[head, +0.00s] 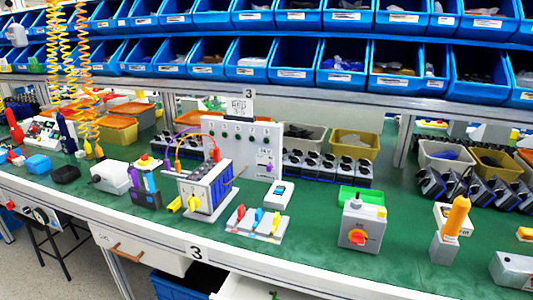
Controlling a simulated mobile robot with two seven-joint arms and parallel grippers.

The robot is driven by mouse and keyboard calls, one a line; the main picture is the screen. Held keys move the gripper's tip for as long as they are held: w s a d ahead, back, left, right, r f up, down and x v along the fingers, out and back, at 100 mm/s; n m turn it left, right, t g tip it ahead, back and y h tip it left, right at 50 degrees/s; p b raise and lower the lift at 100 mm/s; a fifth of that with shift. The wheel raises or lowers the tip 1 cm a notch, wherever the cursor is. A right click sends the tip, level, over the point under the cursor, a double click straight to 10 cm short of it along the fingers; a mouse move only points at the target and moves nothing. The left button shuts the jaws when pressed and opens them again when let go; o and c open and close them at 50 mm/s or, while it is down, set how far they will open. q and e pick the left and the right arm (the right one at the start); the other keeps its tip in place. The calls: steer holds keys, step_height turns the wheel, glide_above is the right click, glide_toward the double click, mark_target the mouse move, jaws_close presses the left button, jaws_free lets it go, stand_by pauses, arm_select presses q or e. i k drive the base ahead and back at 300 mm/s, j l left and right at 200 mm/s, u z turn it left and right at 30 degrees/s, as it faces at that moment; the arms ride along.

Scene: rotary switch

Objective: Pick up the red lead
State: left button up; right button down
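A thin red lead (217,150) arches in front of the upright white panel (245,132), above the open-fronted unit with dark blue parts (222,186). Its ends are too small to follow clearly. A small red piece (241,212) stands on a light plate (246,233) beside a blue piece (259,214) and a yellow piece (276,220); I cannot tell whether it is a lead. Neither of my grippers is in view.
The green bench top (320,255) has free room around the switch box. An orange-handled tool (456,217) stands upright at right. Dark parts in a row (325,168) and bins (355,142) lie behind. Blue bins (340,62) fill the shelves above. Coiled yellow hoses (55,50) hang at left.

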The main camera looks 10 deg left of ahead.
mark_target(217, 155)
steer(key=j+z, duration=0.85)
steer(key=k+j+z, duration=0.15)
steer(key=j, duration=0.3)
steer(key=k+j+z, duration=0.2)
steer(key=j, duration=0.2)
steer(key=i, duration=0.1)
